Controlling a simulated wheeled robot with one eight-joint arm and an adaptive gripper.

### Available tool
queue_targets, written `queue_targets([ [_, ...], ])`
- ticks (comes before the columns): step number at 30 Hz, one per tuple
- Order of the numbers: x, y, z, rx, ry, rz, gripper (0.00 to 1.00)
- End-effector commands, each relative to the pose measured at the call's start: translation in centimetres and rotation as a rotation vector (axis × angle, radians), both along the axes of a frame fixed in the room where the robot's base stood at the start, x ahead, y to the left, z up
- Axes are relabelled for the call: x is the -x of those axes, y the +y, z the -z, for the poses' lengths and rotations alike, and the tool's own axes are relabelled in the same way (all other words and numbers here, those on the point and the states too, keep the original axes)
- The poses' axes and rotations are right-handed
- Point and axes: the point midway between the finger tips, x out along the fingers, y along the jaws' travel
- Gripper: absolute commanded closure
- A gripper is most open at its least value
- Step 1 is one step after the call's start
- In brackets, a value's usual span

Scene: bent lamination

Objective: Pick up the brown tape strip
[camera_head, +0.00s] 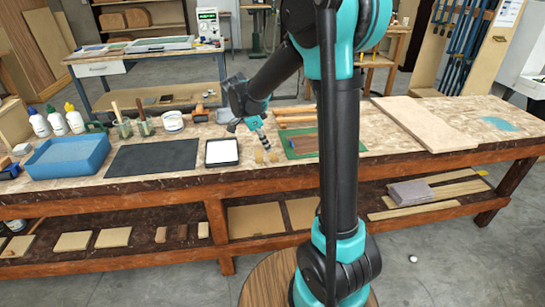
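My gripper (264,146) points down over the workbench (200,187), near its front edge. It is small in this view, and I cannot tell whether its fingers are open or shut. Two small tan-brown pieces, one on the left (259,157) and one on the right (273,158), show right at and below the fingertips. They look like short strips, but I cannot tell which is the brown tape strip or whether the gripper touches them.
Left of the gripper are a white pad in a black tray (222,152), a dark mat (153,157) and a blue tub (68,157). A green-edged mat (298,143) lies right, partly behind my arm. A pale board (423,122) lies farther right.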

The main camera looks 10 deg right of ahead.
Motion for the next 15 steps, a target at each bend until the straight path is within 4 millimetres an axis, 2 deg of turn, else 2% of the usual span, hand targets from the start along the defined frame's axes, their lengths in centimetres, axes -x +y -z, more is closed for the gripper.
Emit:
queue_targets([
  [5, 0.0, -0.7, 1.3, 0.000, 0.000, 0.002, 0.92],
  [12, -0.1, -2.1, 4.2, 0.000, 0.001, 0.001, 0.92],
  [15, -0.1, -2.4, 4.7, 0.000, 0.000, 0.001, 0.92],
])
